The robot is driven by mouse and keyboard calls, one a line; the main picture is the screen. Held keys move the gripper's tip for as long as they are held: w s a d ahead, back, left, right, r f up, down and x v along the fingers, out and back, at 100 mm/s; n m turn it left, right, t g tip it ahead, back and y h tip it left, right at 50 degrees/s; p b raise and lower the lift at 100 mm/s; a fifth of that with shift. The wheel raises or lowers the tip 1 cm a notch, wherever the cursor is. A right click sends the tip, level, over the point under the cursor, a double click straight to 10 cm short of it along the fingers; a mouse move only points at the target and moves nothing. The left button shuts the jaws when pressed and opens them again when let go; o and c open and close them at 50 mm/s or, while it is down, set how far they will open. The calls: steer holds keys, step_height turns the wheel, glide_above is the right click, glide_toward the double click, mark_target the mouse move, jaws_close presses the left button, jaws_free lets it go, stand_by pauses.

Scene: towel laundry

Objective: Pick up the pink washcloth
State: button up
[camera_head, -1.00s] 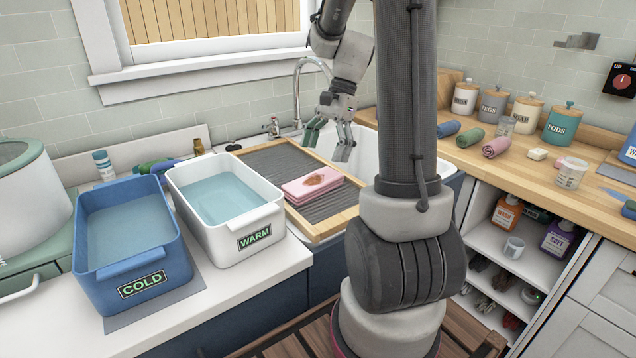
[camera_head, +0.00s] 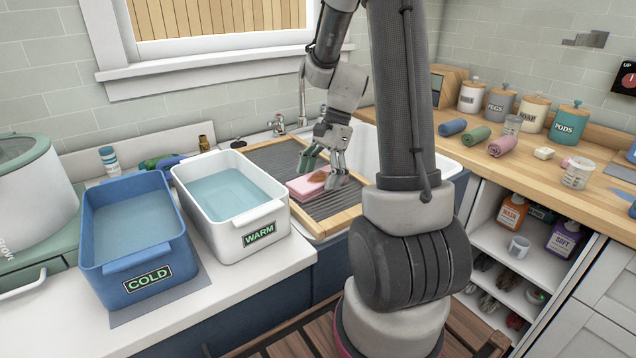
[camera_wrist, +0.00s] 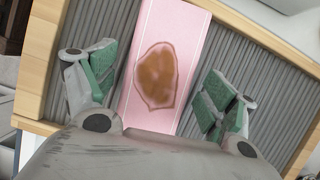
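The pink washcloth (camera_head: 309,187) lies folded on the ribbed grey washboard (camera_head: 273,158), which has a wooden frame. A brown stain marks its top; the wrist view shows the cloth (camera_wrist: 185,25) and stain clearly. My gripper (camera_head: 325,170) is over the cloth, pointing down, and hides part of it in the head view. In the wrist view my gripper (camera_wrist: 163,92) is open, with one green-padded finger on each side of the cloth and a gap to both edges. I cannot tell how high the fingertips are above the board.
A white WARM tub (camera_head: 281,215) stands just left of the washboard, with a blue COLD tub (camera_head: 185,250) beyond it. A white sink (camera_head: 364,140) is behind and right. Rolled cloths, including a pink one (camera_head: 503,146), lie on the wooden counter (camera_head: 470,160) at right.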

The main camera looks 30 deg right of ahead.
steer(key=c, duration=0.8)
steer(key=shift+r, duration=0.1)
